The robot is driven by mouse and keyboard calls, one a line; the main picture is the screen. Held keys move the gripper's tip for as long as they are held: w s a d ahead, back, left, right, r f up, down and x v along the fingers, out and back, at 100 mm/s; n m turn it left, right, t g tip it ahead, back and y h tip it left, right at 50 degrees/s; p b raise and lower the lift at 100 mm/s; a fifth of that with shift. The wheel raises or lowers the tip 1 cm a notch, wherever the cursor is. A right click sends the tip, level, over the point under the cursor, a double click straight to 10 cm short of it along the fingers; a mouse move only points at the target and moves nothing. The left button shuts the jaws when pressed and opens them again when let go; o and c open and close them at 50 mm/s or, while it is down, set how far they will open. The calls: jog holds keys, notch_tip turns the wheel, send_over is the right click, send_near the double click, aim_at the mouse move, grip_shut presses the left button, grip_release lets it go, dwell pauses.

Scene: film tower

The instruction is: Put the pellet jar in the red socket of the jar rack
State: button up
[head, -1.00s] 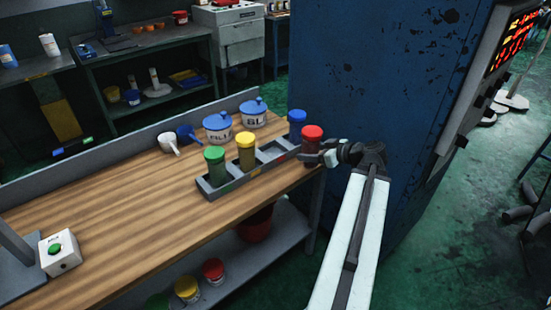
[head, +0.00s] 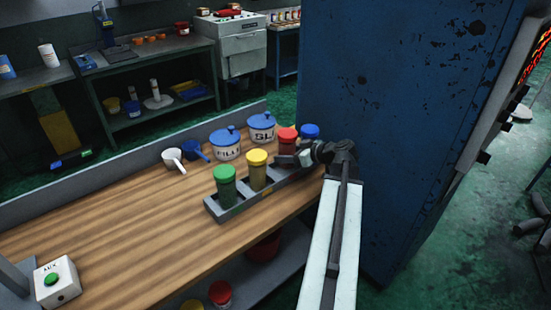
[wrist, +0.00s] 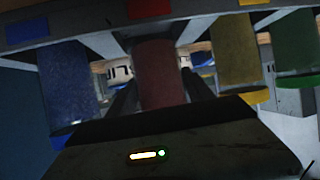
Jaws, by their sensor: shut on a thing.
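The red-lidded jar (head: 286,135) is upright in my gripper (head: 305,157), taken as the pellet jar. It stands over or in the jar rack (head: 240,207), between the yellow-lidded jar (head: 257,158) and the blue-lidded jar (head: 309,131). In the wrist view, which looks upside down, the red jar body (wrist: 158,72) is between my fingers, in line with the rack's red tag (wrist: 148,8). My gripper and arm hide its lower part in the head view, so I cannot tell whether its base rests in the socket.
A green-lidded jar (head: 224,173) stands in the rack's left end. Two blue-lidded tubs (head: 227,147) and scoops (head: 172,157) are behind the rack. A tall blue cabinet (head: 400,110) rises close to the right.

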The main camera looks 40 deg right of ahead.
jog(key=shift+r, duration=0.15)
jog(key=shift+w+a+f, duration=0.1)
jog(key=shift+w+f, duration=0.1)
jog(key=shift+w, duration=0.45)
jog(key=f+b, duration=0.3)
jog(key=b, duration=0.1)
jog(key=shift+s+d+f, duration=0.25)
jog(key=shift+f, duration=0.1)
jog(key=shift+w+a+r, duration=0.15)
jog(key=shift+w+a, duration=0.05)
jog(key=shift+w, duration=0.1)
jog(key=o, duration=1.7)
jog(key=shift+o, duration=0.2)
jog(key=shift+s, duration=0.1)
